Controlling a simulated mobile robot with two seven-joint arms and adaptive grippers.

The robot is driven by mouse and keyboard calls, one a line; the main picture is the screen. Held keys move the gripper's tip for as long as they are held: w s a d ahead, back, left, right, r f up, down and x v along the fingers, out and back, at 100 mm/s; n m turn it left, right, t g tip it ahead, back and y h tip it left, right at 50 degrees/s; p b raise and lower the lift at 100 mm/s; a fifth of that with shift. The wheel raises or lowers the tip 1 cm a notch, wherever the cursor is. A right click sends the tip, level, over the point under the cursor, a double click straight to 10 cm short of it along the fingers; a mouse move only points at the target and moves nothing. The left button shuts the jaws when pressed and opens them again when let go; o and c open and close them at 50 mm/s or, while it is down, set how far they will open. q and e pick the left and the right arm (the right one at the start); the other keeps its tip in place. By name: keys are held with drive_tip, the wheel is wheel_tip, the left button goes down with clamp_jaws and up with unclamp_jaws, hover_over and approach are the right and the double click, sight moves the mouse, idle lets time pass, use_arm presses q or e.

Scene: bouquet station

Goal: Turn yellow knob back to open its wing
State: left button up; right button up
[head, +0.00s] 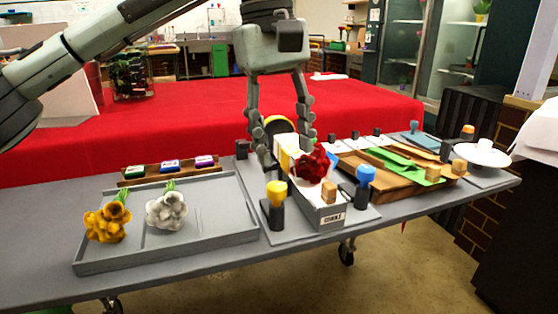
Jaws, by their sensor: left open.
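The yellow knob (277,189) sits on a dark post at the front left of the grey fixture. A blue knob (366,173) stands on a similar post to the right. Between them is a box (331,218) with a label on its front and a red bouquet (312,165) in it. A yellow panel (285,161), perhaps the wing, shows beside the bouquet, partly hidden by a finger. My left gripper (286,146) points down, fingers apart, above and behind the yellow knob. It appears empty; whether it touches the panel I cannot tell.
A grey tray (220,235) at left holds yellow flowers (107,222) and white flowers (166,210). Wooden trays with green sheets (408,166) and a white dish (482,154) lie to the right. A red-covered table (180,115) stands behind.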

sight(276, 185)
use_arm(q)
drive_tip(key=shift+s+a+r+t+y, duration=0.15)
drive_tip(key=shift+a+r+t+y, duration=0.15)
drive_tip(key=shift+a+r+y, duration=0.3)
wheel_tip(276, 185, down, 8)
drive_tip(key=shift+d+r, duration=0.1)
drive_tip(key=shift+r, duration=0.1)
drive_tip(key=shift+w, duration=0.2)
clamp_jaws()
